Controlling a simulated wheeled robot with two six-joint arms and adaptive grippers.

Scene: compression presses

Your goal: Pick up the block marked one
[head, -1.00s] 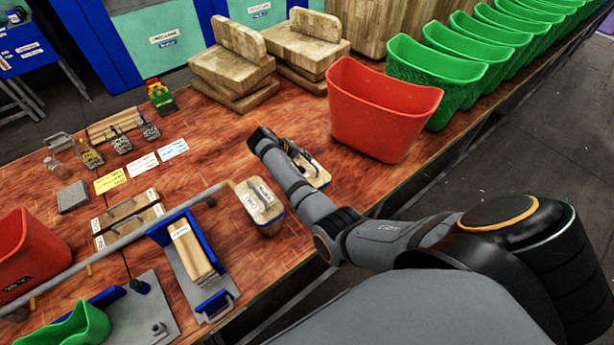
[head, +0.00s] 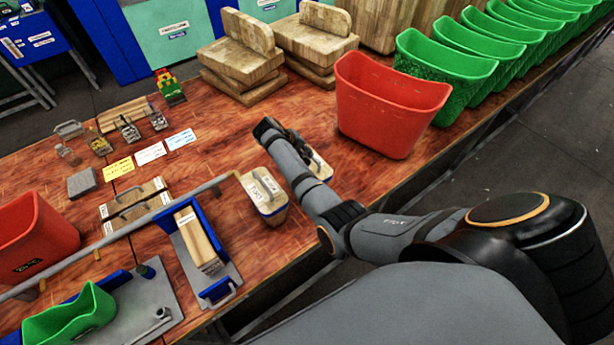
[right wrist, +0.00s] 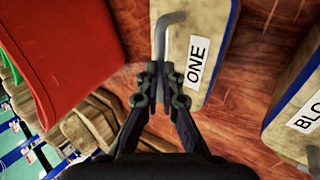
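The block marked ONE (right wrist: 215,28) is wooden, with a white label and a bent metal handle. In the right wrist view it fills the upper middle. In the head view the block (head: 322,169) shows only in part, behind my right gripper (head: 292,142), near the table's front edge. My right gripper's two fingers (right wrist: 161,88) are close together on either side of the handle and look shut on it. I cannot tell whether the block is clear of the table. My left gripper is not in view.
A second labelled block (head: 265,193) stands just left of the right gripper. A red bin (head: 390,105) stands close behind and to the right, before a row of green bins (head: 445,75). A blue press frame (head: 208,250) and a pale bar (head: 150,222) lie left.

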